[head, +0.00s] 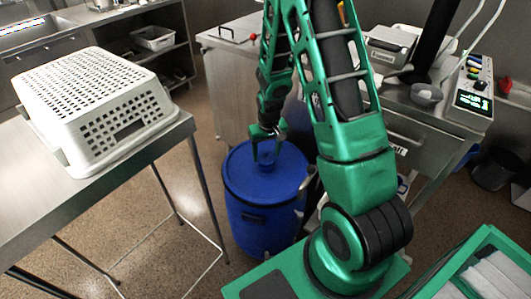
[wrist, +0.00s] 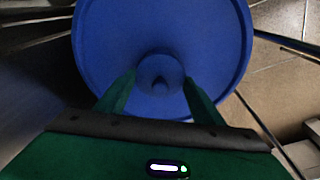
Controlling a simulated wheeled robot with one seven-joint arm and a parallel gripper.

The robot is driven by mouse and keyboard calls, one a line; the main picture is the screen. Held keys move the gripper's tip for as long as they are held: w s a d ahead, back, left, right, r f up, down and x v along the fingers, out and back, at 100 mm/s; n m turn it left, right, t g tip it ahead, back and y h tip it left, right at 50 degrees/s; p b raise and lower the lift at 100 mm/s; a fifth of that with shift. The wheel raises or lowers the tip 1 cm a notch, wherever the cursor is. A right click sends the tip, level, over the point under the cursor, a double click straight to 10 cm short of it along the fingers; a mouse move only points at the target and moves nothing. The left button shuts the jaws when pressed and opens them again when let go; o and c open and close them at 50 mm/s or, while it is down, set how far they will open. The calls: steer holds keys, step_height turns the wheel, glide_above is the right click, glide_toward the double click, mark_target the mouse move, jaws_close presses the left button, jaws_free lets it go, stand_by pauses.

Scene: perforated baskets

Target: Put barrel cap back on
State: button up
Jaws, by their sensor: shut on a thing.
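The blue barrel cap (head: 241,180) is a round disc over the top of the blue barrel (head: 258,235), which stands on the floor. In the head view the cap looks close to level and lined up with the barrel's rim; I cannot tell whether it is fully seated. My gripper (head: 267,155) points down from above and is shut on the cap's central knob. In the wrist view, the green fingers of my gripper (wrist: 159,82) stand on either side of the round knob, with the cap (wrist: 105,35) spreading behind. The barrel's inside is hidden.
A white perforated basket (head: 88,98) lies upside down on the steel table (head: 50,185) at left. A steel cabinet stands behind the barrel. A counter with a control box (head: 474,88) is at right. Brown floor is open between the table and barrel.

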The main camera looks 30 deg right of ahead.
stand_by(0.3)
steer(key=o, duration=1.1)
steer(key=shift+o, duration=0.8)
steer(key=o, duration=0.3)
steer(key=shift+r, duration=3.45)
jaws_close()
